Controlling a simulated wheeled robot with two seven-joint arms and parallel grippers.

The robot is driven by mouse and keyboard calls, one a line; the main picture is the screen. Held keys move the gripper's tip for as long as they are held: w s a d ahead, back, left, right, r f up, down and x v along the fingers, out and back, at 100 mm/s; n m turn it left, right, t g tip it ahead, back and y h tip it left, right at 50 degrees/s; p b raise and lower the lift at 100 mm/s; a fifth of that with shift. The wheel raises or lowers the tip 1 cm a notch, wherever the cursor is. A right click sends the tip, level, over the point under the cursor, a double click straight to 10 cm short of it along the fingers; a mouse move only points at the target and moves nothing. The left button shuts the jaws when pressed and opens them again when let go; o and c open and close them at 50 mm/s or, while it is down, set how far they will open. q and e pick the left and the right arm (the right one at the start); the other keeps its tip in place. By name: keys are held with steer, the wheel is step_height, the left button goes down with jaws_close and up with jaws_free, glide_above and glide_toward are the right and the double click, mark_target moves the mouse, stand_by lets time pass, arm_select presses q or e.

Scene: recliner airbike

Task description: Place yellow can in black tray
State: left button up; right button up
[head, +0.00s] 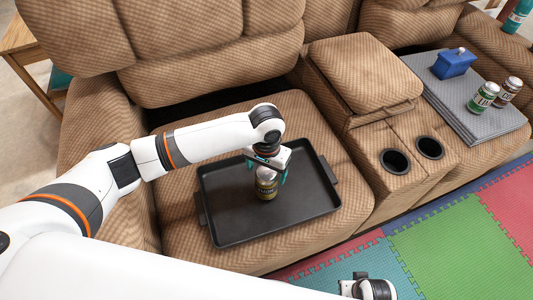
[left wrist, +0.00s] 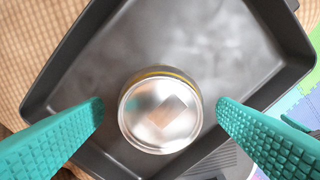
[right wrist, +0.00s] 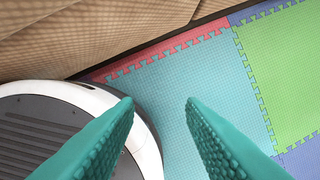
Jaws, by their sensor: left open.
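The yellow can (head: 266,184) stands upright in the black tray (head: 305,207), which lies on the left seat of the recliner. My left gripper (head: 268,168) is right above the can, pointing down. In the left wrist view the silver top of the can (left wrist: 160,112) lies between the teal fingers, with a gap on each side. The left gripper is open. My right gripper (right wrist: 160,103) is open and empty over the floor mat; in the head view only part of my right arm's end shows at the bottom edge.
A console with two cup holders (head: 394,161) stands right of the tray. On the right seat, a grey folded cloth (head: 440,98) carries a blue box (head: 454,64), a green can (head: 483,97) and a dark can (head: 508,91). Coloured foam mats (head: 445,240) cover the floor in front.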

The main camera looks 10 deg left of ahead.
arm_select(q)
step_height(320, 180, up, 10)
steer(key=p, duration=0.2)
arm_select(e)
steer(key=s+f, duration=0.4)
steer(key=f, duration=0.3)
steer(key=shift+s+d+f+g, duration=0.2)
steer(key=shift+s+d+g, duration=0.1)
steer(key=shift+s, duration=0.1)
arm_select(q)
steer(key=shift+f, duration=0.1)
arm_select(e)
steer(key=shift+s, duration=0.1)
